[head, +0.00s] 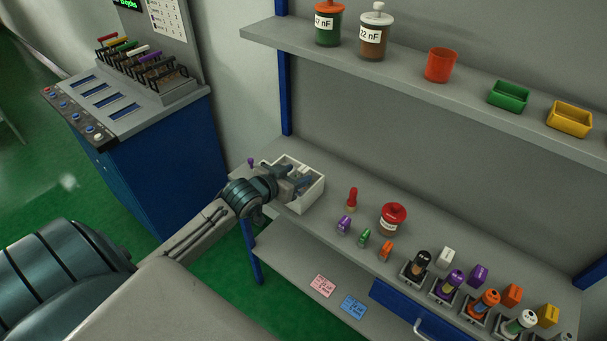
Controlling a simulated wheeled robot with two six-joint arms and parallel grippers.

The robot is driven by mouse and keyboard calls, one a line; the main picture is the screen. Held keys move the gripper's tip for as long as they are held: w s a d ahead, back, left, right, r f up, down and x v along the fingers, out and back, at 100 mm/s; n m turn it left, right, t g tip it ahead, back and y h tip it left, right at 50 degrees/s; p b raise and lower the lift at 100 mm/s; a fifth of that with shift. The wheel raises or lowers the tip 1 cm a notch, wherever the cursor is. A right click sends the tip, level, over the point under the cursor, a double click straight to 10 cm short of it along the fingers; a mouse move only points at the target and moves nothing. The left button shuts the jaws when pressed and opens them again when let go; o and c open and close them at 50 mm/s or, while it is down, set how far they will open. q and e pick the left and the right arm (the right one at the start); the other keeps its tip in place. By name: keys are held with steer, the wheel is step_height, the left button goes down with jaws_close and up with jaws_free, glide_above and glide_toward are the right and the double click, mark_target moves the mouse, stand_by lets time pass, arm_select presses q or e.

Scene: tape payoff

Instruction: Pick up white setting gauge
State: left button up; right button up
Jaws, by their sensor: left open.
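A small white block (447,257), which may be the white setting gauge, stands on the workbench behind a holder with a black-topped spool (420,262). My left gripper (302,186) is open over a white open-topped box (307,200) at the bench's left end, well to the left of that block. The gripper and wrist hide part of the box's inside, and I cannot tell what lies in it. My right gripper is not in view.
Small purple (344,224), green (364,237) and orange (386,250) pieces, a red-lidded jar (392,217) and a red-handled tool (352,199) stand between. Several spools in holders line the right. A shelf (400,84) with jars and bins hangs above. A blue cabinet (150,165) stands left.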

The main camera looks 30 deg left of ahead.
mark_target(301, 172)
arm_select(q)
steer(key=x, duration=0.4)
steer(key=shift+w+r+p, duration=0.1)
steer(key=shift+w+p, duration=0.05)
steer(key=shift+p, duration=0.25)
jaws_close()
